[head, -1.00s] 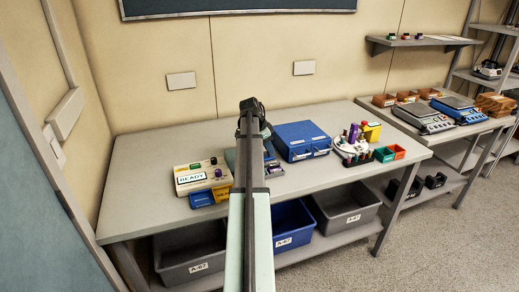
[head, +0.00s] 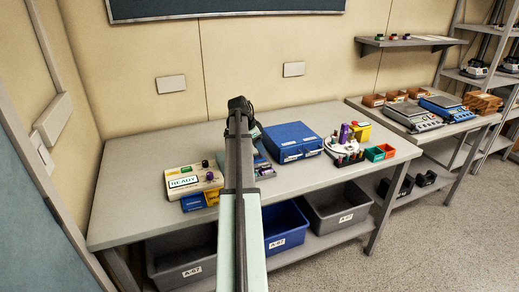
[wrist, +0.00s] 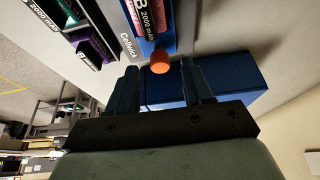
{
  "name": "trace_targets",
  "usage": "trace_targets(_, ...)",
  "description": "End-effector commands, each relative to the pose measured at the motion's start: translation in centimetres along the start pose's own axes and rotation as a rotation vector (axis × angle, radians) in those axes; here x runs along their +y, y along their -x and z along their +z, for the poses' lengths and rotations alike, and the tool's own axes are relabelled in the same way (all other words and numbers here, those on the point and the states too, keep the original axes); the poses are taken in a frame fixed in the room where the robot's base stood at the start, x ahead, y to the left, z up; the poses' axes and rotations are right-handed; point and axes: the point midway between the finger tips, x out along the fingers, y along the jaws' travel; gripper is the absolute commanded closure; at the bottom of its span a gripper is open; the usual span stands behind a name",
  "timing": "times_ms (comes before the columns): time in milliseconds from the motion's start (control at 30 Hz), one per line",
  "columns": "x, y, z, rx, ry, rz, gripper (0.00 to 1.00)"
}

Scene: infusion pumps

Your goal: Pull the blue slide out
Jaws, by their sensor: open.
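A blue strip (wrist: 154,46) with an orange round knob (wrist: 160,62) at its end shows in the wrist view, set in a pale body lettered "Cellwick". It looks like the blue slide, with a red-pink "2000 mAh" cell by it. My gripper (wrist: 159,72) is open, and the knob appears between its fingertips; I cannot tell whether they touch it. In the head view my arm hides the gripper and most of a grey-green unit (head: 262,162) on the bench. A cream unit reading "READY" (head: 185,172) has blue (head: 193,202) and yellow parts at its front.
A closed blue case (head: 292,139) stands right of my arm; a blue box (wrist: 232,76) also shows behind my fingers. A white round holder (head: 343,148) and small coloured bins stand further right. The bench's left and back parts are clear.

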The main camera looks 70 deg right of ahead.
Motion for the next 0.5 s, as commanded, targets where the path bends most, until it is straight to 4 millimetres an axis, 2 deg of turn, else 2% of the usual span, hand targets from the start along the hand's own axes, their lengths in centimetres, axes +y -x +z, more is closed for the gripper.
trace_targets(300,-0.1,6.2,-0.1,0.001,0.000,-0.004,0.49)
trace_targets(500,-0.1,9.6,0.0,0.001,0.000,-0.003,0.49)
